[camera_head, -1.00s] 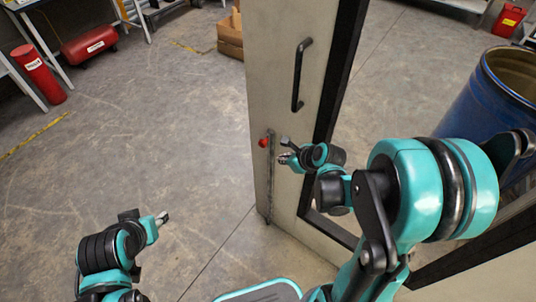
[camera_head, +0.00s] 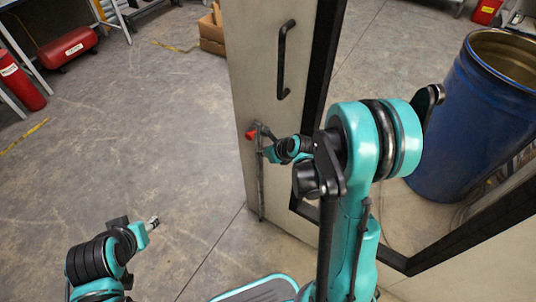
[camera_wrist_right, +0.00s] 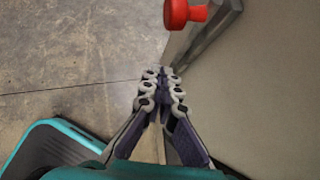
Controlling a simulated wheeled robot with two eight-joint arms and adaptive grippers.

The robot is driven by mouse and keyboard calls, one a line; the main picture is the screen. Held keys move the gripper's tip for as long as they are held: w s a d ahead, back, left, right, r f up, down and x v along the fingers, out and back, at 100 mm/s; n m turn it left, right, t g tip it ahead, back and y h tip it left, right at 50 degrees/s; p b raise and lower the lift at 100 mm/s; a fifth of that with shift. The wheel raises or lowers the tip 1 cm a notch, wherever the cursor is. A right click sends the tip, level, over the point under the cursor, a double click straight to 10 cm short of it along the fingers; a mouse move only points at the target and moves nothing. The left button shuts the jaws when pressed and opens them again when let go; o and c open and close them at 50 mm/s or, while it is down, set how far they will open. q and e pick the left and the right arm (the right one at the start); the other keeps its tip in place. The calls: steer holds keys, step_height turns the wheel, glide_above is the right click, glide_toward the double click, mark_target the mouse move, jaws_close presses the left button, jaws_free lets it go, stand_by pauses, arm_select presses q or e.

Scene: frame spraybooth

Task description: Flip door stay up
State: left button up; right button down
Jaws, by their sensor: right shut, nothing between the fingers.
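The door stay (camera_head: 260,190) is a thin grey bar hanging upright along the lower part of the beige door (camera_head: 262,60), near its left edge. Its red knob (camera_head: 250,134) is at the upper end. My right gripper (camera_head: 266,150) is beside the stay, just below the knob, and partly covers the bar. In the right wrist view the gripper (camera_wrist_right: 162,76) is shut and empty, with the red knob (camera_wrist_right: 186,13) and bar (camera_wrist_right: 212,35) ahead of it; contact is unclear. My left gripper (camera_head: 153,224) is over the floor at lower left, apart from the door.
A black pull handle (camera_head: 284,60) sits on the door above the stay. A blue drum (camera_head: 455,130) stands to the right, beyond the door's dark frame. Red cylinders (camera_head: 68,48) and a cardboard box (camera_head: 211,35) are far off.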

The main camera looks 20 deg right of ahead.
mark_target(251, 134)
steer(key=w, duration=0.1)
steer(key=w+a+r, duration=0.1)
steer(key=w+b, duration=0.1)
steer(key=shift+w+a+r, duration=0.15)
steer(key=shift+r, duration=0.2)
steer(key=shift+r, duration=0.1)
step_height(251, 134, up, 5)
steer(key=p, duration=0.4)
steer(key=shift+r, duration=0.15)
